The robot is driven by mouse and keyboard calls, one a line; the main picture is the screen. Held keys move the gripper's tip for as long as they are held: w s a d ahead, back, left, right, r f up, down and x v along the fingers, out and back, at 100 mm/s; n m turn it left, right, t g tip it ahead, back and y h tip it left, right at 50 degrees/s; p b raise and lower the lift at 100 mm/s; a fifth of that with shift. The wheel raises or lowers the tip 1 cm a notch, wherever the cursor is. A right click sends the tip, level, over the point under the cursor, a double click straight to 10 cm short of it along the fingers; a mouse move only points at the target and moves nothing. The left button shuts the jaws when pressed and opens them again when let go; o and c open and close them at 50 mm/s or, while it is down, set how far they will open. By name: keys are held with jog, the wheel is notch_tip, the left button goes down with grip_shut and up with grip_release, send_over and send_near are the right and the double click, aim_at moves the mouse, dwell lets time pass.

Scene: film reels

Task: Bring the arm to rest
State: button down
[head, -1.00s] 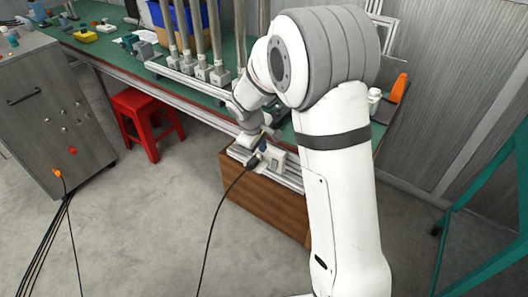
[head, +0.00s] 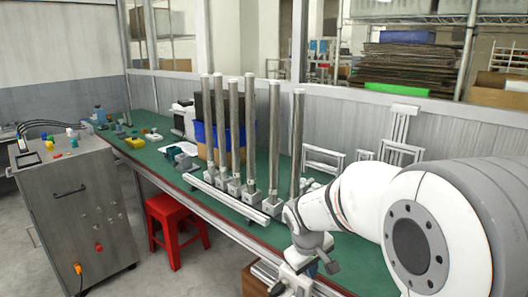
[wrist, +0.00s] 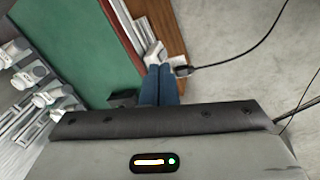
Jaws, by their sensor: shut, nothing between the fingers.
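My arm fills the lower right of the head view, with a large white and grey joint (head: 420,245) close to the camera. It reaches left to a smaller wrist part (head: 308,240) over the front edge of the green-topped bench (head: 172,168). In the wrist view my gripper (wrist: 159,68) shows two dark blue fingers side by side, shut and empty. Beneath them are the bench edge and a brown wooden side (wrist: 160,22). In the head view the fingertips are hard to make out.
Several upright metal posts (head: 273,140) stand on the bench near my wrist. A blue bin (head: 203,142) is behind them. A red stool (head: 176,225) and a grey control cabinet (head: 75,215) stand at left.

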jog(key=s+d+r+m+y+p, duration=0.1)
jog(key=s+r+m+p, duration=0.1)
jog(key=s+r, duration=0.3)
jog(key=s+d+r+m+y+p, duration=0.1)
jog(key=s+d+r+m+p, duration=0.1)
jog(key=s, duration=1.2)
notch_tip(320, 180, up, 4)
jog(key=shift+f+m+p, duration=0.1)
jog(key=shift+m+p, duration=0.45)
jog(key=shift+m, duration=0.45)
